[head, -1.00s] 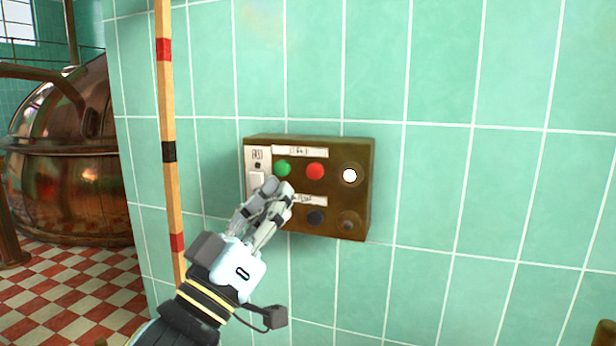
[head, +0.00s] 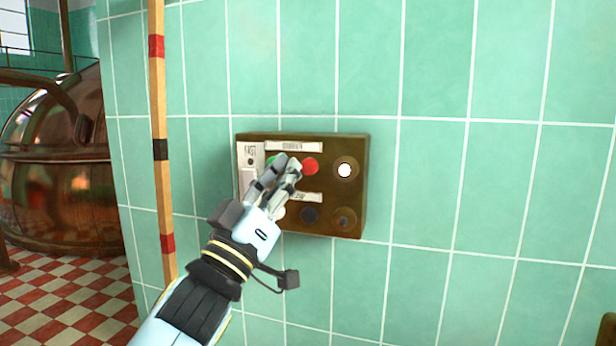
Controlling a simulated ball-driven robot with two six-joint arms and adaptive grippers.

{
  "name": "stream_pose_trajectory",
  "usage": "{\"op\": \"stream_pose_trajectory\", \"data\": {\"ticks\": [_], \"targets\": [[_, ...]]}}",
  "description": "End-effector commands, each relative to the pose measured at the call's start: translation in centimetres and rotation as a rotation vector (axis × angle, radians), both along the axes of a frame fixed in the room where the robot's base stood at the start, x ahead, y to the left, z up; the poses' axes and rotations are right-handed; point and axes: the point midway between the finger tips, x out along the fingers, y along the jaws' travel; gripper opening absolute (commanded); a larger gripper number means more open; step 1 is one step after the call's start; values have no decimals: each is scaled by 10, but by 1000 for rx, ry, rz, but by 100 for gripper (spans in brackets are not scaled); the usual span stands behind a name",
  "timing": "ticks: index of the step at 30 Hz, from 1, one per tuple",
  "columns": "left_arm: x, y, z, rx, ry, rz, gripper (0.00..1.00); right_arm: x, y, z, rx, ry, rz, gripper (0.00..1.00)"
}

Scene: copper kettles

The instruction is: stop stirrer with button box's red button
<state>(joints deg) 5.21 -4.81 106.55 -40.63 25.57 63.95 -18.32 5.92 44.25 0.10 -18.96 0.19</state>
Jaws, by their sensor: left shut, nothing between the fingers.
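A brown button box (head: 357,215) is fixed to the green tiled wall. Its red button (head: 311,166) sits in the upper row, between a mostly hidden green button (head: 270,161) and a lit white lamp (head: 345,170). My left gripper (head: 288,163) is shut and empty. Its fingertips are just left of the red button, over the gap beside the green one; I cannot tell whether they touch the box. My right gripper is not in view.
A light panel with a switch (head: 248,180) is at the box's left side. A striped wooden pole (head: 159,110) stands left of my arm. A copper kettle (head: 60,170) stands at the far left on a red and white checkered floor (head: 70,295). The wall right of the box is bare.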

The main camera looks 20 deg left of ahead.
Motion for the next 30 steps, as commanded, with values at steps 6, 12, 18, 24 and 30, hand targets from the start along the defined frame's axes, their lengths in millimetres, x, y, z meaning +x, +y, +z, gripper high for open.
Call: {"op": "stream_pose_trajectory", "data": {"ticks": [6, 12, 18, 24, 30], "targets": [[25, -1, 0, 0, 0, 0, 0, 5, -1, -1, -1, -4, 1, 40], [34, -1, 0, 0, 0, 0, 0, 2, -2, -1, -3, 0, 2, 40], [35, -1, 0, 1, 0, 1, 0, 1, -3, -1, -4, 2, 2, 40], [35, -1, 0, 1, 0, 1, 0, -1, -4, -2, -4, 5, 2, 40], [35, -1, 0, 1, 0, 1, 0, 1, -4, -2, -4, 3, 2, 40]]}}
